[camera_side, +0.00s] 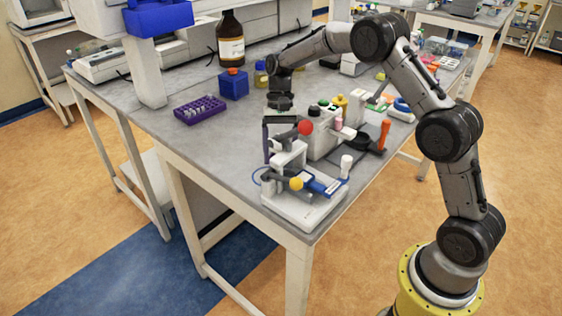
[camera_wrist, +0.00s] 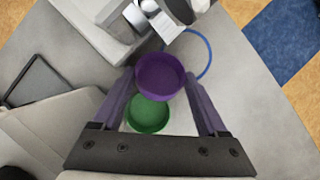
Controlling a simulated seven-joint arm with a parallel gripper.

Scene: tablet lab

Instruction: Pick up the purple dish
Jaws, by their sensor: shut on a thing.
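The round purple dish (camera_wrist: 160,78) sits between the two finger ends of my gripper (camera_wrist: 159,84) in the wrist view. My gripper is shut on its sides. A round green dish (camera_wrist: 148,115) shows close by, partly overlapped by the purple dish. I cannot tell whether the two dishes touch. In the side view my gripper is behind the white device at the table's near end, and I cannot make out the purple dish there.
The white device (camera_side: 300,207) with red and yellow knobs stands close to my gripper. A purple tube rack (camera_side: 200,110), a blue box (camera_side: 234,85) and a brown bottle (camera_side: 230,40) stand farther back. The bench (camera_side: 150,120) is clear at its front left.

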